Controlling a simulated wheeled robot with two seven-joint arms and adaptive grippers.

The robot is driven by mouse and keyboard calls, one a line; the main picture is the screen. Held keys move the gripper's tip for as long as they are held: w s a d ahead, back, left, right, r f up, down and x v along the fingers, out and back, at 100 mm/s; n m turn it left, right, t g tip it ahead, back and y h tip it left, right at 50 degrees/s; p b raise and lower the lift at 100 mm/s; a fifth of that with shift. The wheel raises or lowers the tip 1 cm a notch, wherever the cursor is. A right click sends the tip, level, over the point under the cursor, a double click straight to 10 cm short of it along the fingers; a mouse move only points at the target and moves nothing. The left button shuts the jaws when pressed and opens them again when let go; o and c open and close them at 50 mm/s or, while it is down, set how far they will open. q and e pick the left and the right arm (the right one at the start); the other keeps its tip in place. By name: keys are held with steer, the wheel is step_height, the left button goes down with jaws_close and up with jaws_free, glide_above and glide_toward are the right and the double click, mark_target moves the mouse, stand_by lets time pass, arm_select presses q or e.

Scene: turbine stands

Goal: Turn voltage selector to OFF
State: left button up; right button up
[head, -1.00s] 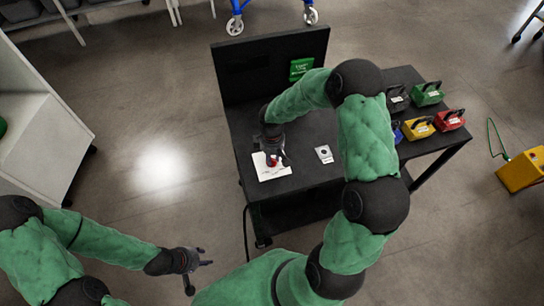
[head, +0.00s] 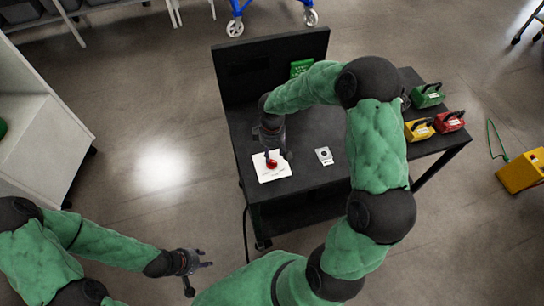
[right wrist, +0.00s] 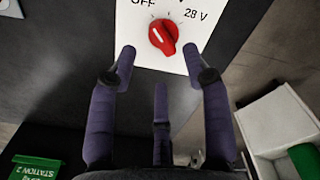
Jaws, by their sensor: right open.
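The voltage selector is a red knob (right wrist: 163,36) on a white panel (right wrist: 205,22), which also shows in the head view (head: 265,175). The panel reads OFF at upper left and 28 V at right. The knob's white mark points to the upper left, toward OFF. My right gripper (right wrist: 159,62) is open and empty, its fingers apart and clear of the knob. In the head view it is just above the knob (head: 271,163). My left gripper (head: 197,275) is open and empty, away from the bench at lower left.
The black bench (head: 317,182) holds a small grey switch plate (head: 324,155) right of the panel. Green (head: 428,95), yellow (head: 419,129) and red (head: 450,121) boxes stand at its right. A green box labelled Station 2 (right wrist: 36,168) shows in the wrist view.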

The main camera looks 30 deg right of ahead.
mark_target(272, 160)
step_height(272, 160, up, 7)
stand_by(0.3)
steer(key=shift+f, duration=0.15)
stand_by(0.4)
